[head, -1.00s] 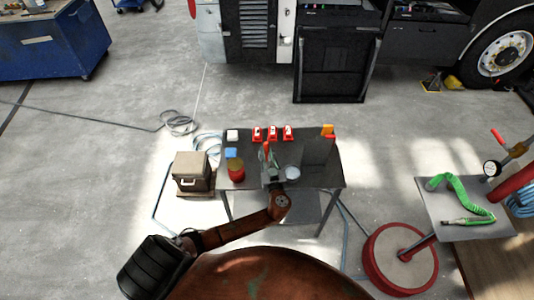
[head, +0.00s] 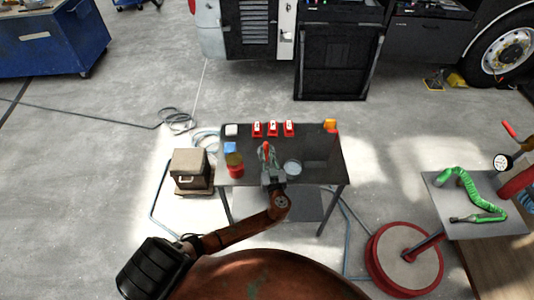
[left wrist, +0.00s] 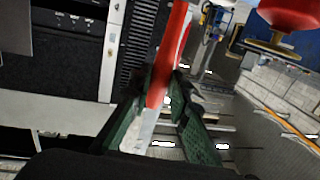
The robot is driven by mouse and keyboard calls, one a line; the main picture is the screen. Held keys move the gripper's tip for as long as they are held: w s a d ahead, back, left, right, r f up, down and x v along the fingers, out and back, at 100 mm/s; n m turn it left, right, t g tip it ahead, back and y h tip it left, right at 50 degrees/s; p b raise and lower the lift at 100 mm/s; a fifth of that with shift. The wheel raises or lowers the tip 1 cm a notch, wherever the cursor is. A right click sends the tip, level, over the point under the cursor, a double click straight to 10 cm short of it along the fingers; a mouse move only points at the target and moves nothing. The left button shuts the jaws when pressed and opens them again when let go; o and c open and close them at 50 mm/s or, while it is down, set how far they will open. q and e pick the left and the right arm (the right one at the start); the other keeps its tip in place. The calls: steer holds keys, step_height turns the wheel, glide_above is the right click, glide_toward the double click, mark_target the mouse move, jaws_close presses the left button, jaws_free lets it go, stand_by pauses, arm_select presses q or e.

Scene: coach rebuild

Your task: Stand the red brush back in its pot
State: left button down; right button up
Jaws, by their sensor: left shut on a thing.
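My left gripper (head: 267,158) is over the middle of the small dark table. It is shut on the red brush (left wrist: 170,55), which also shows as a red tip in the head view (head: 266,147). In the left wrist view the brush rises between the green fingers, with a red and pale body. A round pale grey pot (head: 293,167) stands on the table just right of the gripper. Whether it is the brush's own pot I cannot tell. My right gripper is not in view.
The table (head: 318,178) also bears a red and brown can (head: 236,171), a blue block (head: 230,147), a white block (head: 231,130), several red items (head: 273,129) and an orange piece (head: 330,125). A beige case (head: 190,163) stands left of the table.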

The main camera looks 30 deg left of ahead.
arm_select(q)
steer(key=c, duration=1.7)
jaws_free()
steer(key=shift+c, duration=0.2)
steer(key=v, duration=1.2)
